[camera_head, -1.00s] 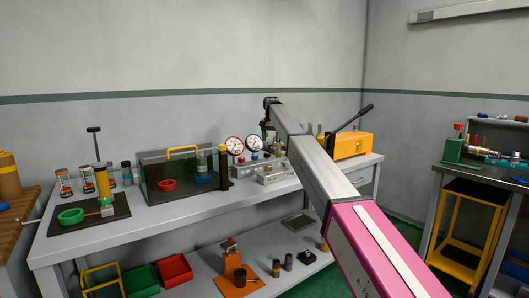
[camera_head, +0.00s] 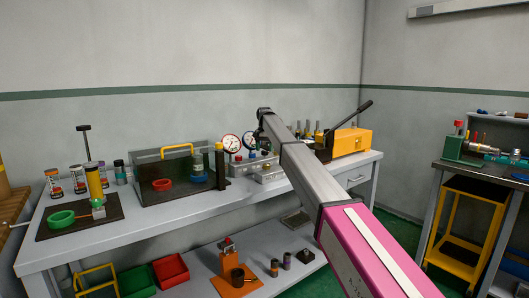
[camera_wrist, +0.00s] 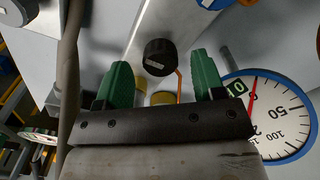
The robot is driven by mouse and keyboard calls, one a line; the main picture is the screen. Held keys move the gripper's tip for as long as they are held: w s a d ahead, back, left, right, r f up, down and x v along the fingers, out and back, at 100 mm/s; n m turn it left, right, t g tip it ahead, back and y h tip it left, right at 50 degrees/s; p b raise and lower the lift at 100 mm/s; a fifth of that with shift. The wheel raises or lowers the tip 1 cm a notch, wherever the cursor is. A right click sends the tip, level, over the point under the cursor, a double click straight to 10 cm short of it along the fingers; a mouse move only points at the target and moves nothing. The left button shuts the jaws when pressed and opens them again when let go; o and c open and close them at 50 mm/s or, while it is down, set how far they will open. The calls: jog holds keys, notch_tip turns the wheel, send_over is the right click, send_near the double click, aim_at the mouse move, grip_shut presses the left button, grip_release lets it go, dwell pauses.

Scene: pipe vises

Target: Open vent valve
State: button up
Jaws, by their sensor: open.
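My gripper (camera_wrist: 161,72) shows in the wrist view with its two green fingers apart and nothing between them in its grasp. A black round knob (camera_wrist: 160,56) with a pale label lies in the gap between the fingertips, beyond them; contact cannot be seen. No readable label tells whether it is the vent valve. A thin orange rod and yellow round parts (camera_wrist: 163,98) show below the knob. A blue-rimmed gauge (camera_wrist: 285,110) is right of the right finger. In the head view my arm's end is over the bench near the metal valve block (camera_head: 268,173), and the fingers are not clear.
A yellow pump-like box (camera_head: 350,141) with a long black lever is to the right. A dark see-through case (camera_head: 150,175) with a yellow handle is to the left. A blue knob (camera_wrist: 213,3) is at the wrist view's top edge.

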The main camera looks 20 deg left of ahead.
jog(key=shift+f, duration=0.9)
jog(key=c, duration=0.9)
